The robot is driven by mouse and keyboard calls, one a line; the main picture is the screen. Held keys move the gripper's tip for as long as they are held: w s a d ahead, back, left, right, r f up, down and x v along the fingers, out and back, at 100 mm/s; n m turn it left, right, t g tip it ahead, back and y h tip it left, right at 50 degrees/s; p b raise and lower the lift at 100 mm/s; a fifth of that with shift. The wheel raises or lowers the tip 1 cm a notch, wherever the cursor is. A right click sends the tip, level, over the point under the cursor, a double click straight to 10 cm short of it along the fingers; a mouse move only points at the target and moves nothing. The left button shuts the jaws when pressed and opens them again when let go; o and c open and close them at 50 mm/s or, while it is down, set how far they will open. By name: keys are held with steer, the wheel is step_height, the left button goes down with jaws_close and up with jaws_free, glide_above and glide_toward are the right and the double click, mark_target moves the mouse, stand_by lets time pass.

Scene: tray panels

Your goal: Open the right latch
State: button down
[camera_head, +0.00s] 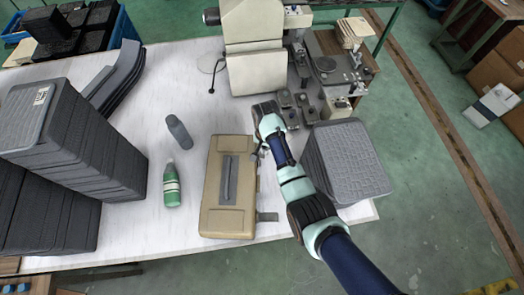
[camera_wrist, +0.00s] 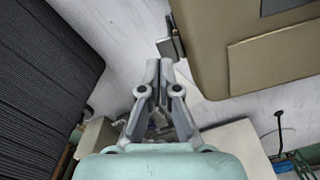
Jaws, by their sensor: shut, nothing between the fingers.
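A tan case (camera_head: 212,205) lies flat on the white table, with a dark grey handle (camera_head: 228,180) on its top. A grey latch (camera_head: 267,216) sticks out from its right side near the front end. In the wrist view, a grey latch (camera_wrist: 172,44) stands out from the edge of the case (camera_wrist: 215,60), just past my fingertips; it seems to be the one nearer the machine. My gripper (camera_wrist: 158,68) is shut and empty, with its tips close to this latch. I cannot tell whether they touch. In the head view, my gripper (camera_head: 256,154) is beside the case's upper right side.
A stack of grey panels (camera_head: 345,160) stands close to the right of my arm. A beige machine (camera_head: 255,55) is behind the case. More panel stacks (camera_head: 75,140) are at the left.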

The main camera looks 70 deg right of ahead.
steer(key=shift+f+b, duration=0.9)
steer(key=shift+f, duration=0.45)
stand_by(0.6)
steer(key=shift+s+d+f, duration=0.25)
steer(key=shift+s, duration=0.3)
steer(key=shift+s+f, duration=0.15)
stand_by(0.5)
steer(key=shift+s+d+f, duration=0.1)
steer(key=shift+s+f, duration=0.05)
steer(key=shift+s, duration=0.1)
steer(key=shift+s+d+f, duration=0.25)
steer(key=shift+s+f, duration=0.35)
steer(key=shift+s, duration=0.05)
stand_by(0.5)
steer(key=shift+s+d+f, duration=0.15)
steer(key=shift+s+f, duration=0.2)
steer(key=shift+f, duration=0.2)
steer(key=shift+s+d+f, duration=0.15)
steer(key=shift+s+f, duration=0.2)
steer(key=shift+f, duration=0.15)
stand_by(1.0)
steer(key=shift+s+d+f+b, duration=0.1)
steer(key=shift+s+f+b, duration=0.1)
steer(key=shift+f+b, duration=0.45)
stand_by(0.4)
